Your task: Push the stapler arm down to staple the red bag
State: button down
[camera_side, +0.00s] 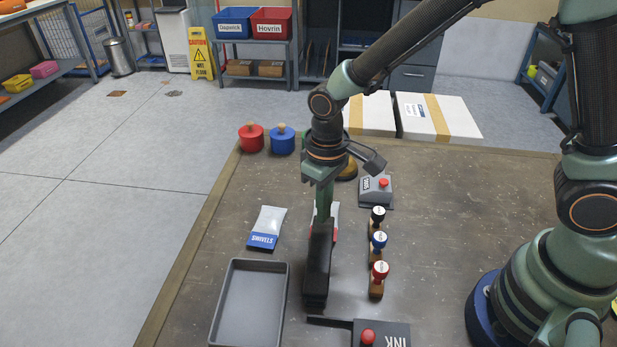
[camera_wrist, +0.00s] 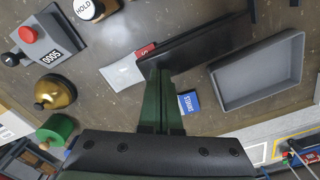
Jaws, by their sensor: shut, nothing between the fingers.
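The black stapler (camera_side: 317,272) stands on the table in the side view, its long body pointing away from the camera. It also shows in the wrist view (camera_wrist: 205,42). The red bag (camera_wrist: 124,73) is a pale pouch with a red end, which lies at the stapler's far end; in the side view it is mostly hidden behind my gripper. My gripper (camera_side: 321,216) is shut and empty, pointing down at the stapler's far end. Its fingers also show in the wrist view (camera_wrist: 158,78). I cannot tell whether the fingertips touch the stapler arm.
A blue-labelled bag (camera_side: 265,229) lies left of the stapler. A grey tray (camera_side: 283,287) is at front left. Several stamps (camera_side: 378,241) stand to the right, with a grey numbering device (camera_side: 376,190) behind. An ink pad box (camera_side: 385,336) is in front.

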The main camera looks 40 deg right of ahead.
jog(key=shift+f, duration=0.15)
jog(key=shift+f, duration=0.35)
jog(key=shift+f, duration=0.8)
jog(key=shift+s, duration=0.1)
notch_tip(320, 180, up, 9)
dwell(1.2)
dwell(0.5)
